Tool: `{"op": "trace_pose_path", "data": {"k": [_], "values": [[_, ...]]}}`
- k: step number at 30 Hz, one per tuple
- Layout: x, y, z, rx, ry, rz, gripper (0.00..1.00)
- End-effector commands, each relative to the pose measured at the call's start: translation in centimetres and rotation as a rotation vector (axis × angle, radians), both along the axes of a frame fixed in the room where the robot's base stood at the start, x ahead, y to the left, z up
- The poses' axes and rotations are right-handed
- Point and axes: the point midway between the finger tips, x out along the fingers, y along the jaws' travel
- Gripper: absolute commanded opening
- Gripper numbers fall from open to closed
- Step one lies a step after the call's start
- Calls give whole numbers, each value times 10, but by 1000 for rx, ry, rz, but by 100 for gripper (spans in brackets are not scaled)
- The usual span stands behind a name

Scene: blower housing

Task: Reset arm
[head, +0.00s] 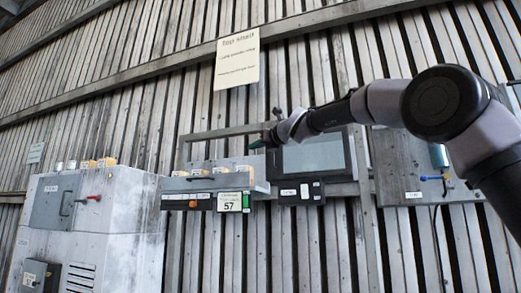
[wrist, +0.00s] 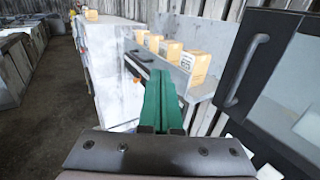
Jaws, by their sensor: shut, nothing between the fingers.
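My gripper (head: 258,144) is in front of the wall panels in the head view, at the left end of my outstretched arm. In the wrist view my gripper (wrist: 158,86) shows two green fingers pressed together with nothing between them. It is near a grey shelf (wrist: 205,88) that bears several yellow-orange boxes (wrist: 195,66). It does not visibly hold anything. In the head view the fingers are small and partly hidden by the wrist.
A dark-framed screen (head: 315,154) hangs behind my arm. A control panel with buttons and a "57" label (head: 230,201) is to its left. A white cabinet (head: 95,215) with a red handle stands at the left. A paper notice (head: 237,59) hangs above. Open floor (wrist: 50,110) shows at left.

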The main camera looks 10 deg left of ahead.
Motion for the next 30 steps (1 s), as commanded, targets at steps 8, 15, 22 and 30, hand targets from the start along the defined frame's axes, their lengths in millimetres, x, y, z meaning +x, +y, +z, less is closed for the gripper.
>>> {"op": "trace_pose_path", "data": {"k": [8, 15, 22, 30], "values": [[-35, 14, 0, -1, -2, 3, 0], [-45, 16, 0, 0, 0, 1, 0], [-45, 16, 0, -1, -1, 0, 0], [-27, -76, -29, -275, -140, -58, 0]]}}
